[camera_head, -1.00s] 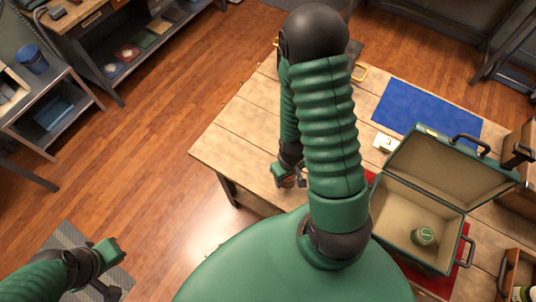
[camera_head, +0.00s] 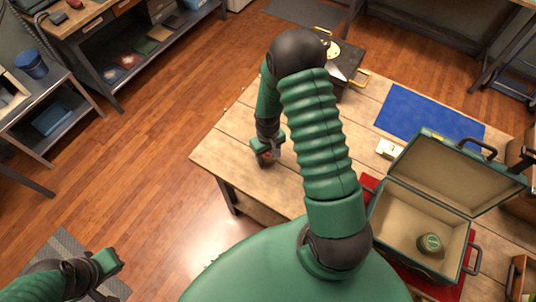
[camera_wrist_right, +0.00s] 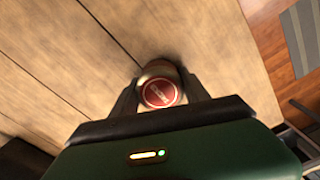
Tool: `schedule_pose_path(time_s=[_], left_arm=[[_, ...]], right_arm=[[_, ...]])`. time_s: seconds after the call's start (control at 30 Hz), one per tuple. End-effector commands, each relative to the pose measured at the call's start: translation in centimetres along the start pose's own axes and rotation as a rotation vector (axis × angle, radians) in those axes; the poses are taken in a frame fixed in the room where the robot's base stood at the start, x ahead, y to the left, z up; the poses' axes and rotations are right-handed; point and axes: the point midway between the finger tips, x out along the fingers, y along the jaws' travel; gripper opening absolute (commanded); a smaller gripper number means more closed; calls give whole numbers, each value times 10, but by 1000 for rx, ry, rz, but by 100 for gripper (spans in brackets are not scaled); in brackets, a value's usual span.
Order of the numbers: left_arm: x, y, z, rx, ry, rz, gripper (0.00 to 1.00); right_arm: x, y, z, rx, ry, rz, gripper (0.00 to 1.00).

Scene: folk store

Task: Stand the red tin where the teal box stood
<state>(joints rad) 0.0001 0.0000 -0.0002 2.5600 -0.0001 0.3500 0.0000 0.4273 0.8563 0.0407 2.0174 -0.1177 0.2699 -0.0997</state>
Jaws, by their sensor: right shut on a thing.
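The red tin (camera_wrist_right: 162,93) sits between the fingers of my right gripper (camera_wrist_right: 160,98) in the right wrist view, its round red lid facing the camera. In the head view my right gripper (camera_head: 266,157) is over the left part of the wooden table, and only a small reddish bit of the tin shows there. I cannot tell whether the tin touches the table. My left gripper (camera_head: 112,277) is at the bottom left, away from the table; its fingers are too unclear to judge. I cannot make out a teal box.
An open green case (camera_head: 398,220) with a round green tin (camera_head: 429,243) inside stands on a red mat (camera_head: 370,181) at the right. A blue mat (camera_head: 415,110) and a small white object (camera_head: 388,148) lie beyond it. A dark turntable-like box (camera_head: 345,62) is at the far end.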

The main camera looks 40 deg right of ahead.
Motion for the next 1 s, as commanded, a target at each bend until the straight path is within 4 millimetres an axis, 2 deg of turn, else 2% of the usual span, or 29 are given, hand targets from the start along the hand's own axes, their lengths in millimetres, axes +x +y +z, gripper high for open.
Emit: schedule_pose_path(time_s=[0.07, 0.27, 0.3, 0.47, 0.77, 0.87, 1.0], left_arm=[[-1, 0, 0, 0, 0, 0, 0], [0, 0, 0, 0, 0, 0, 0], [0, 0, 0, 0, 0, 0, 0], [0, 0, 0, 0, 0, 0, 0], [0, 0, 0, 0, 0, 0, 0], [0, 0, 0, 0, 0, 0, 0], [2, 0, 0, 0, 0, 0, 0]], right_arm=[[6, 2, 0, 1, 0, -1, 10], [6, 2, 0, 2, 1, 0, 10], [6, 2, 0, 2, 1, 0, 56], [6, 2, 0, 2, 1, 0, 75], [4, 1, -1, 2, 2, 0, 75], [-7, 2, -2, 2, 5, 0, 75], [-39, 2, -2, 3, 9, 1, 75]])
